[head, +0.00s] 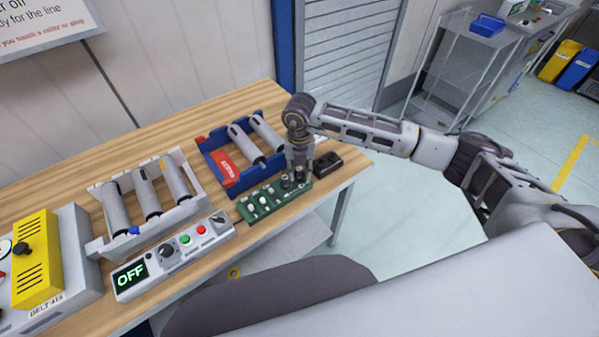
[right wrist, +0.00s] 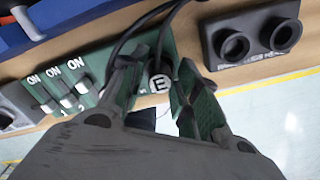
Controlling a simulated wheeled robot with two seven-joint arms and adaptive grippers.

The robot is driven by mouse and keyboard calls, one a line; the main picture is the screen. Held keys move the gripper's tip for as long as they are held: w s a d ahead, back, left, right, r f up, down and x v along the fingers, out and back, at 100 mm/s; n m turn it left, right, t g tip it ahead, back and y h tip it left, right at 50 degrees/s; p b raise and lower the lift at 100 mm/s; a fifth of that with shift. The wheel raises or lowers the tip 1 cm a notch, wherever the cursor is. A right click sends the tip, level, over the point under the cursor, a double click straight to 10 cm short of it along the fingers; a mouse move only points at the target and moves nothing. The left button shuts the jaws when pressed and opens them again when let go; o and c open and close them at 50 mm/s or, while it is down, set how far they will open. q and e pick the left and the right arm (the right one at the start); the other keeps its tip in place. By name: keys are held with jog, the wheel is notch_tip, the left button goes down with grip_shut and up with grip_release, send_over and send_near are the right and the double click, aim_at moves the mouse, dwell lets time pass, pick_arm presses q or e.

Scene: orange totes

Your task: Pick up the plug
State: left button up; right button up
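The green power strip (head: 268,203) lies near the table's front edge with a row of white switches. Dark plugs sit at its right end, and one plug (head: 286,182) shows just below my right gripper (head: 299,171). In the right wrist view, a plug with a round label (right wrist: 160,83) stands in the strip (right wrist: 82,68), with black cables running up from that area. My right gripper's two fingers (right wrist: 160,97) are spread on either side of it, with gaps visible. The gripper body hides part of the strip. My left gripper is not in view.
A black block with two round sockets (head: 327,163) lies right of the strip; it also shows in the right wrist view (right wrist: 253,35). Behind is a blue tray (head: 232,186) with rollers. Left are a white roller rack (head: 190,211) and a control box reading OFF (head: 182,258).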

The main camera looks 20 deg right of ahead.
aim_at(299, 169)
jog(key=c, duration=0.7)
jog(key=shift+r, duration=0.1)
jog(key=shift+r+b, duration=0.8)
jog(key=shift+r, duration=4.15)
grip_shut()
